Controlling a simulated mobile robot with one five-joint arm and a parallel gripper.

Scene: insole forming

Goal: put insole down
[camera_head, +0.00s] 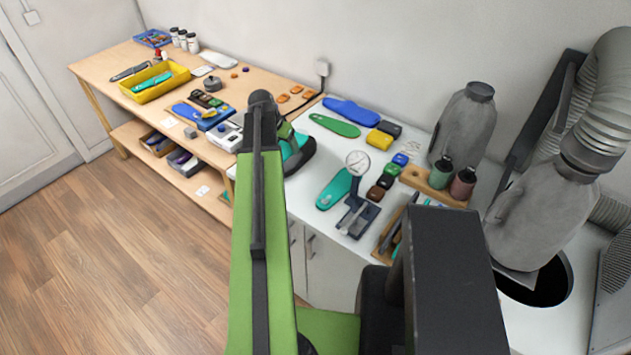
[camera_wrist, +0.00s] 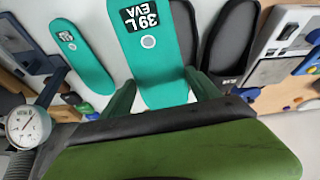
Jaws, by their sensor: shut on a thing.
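My gripper (camera_wrist: 160,84) is shut on a teal insole (camera_wrist: 152,50) with a black label reading "39 L EVA" and a pale round mark. The fingers lie at its two sides. In the wrist view, black insole-shaped pieces (camera_wrist: 229,45) lie behind and beside it; I cannot tell whether they touch. In the head view, my green arm hides most of the gripper, and some teal and black shows at its end. A second teal insole (camera_head: 334,190) lies on the white worktop (camera_head: 298,190); it also shows in the wrist view (camera_wrist: 80,52).
A dial gauge (camera_head: 357,163) stands right of the second teal insole. Green (camera_head: 334,125) and blue (camera_head: 352,111) insoles lie at the back, near several small coloured blocks. A wooden holder (camera_head: 430,188) carries bottles. A wooden bench (camera_head: 110,66) with a yellow tray (camera_head: 155,82) stands left.

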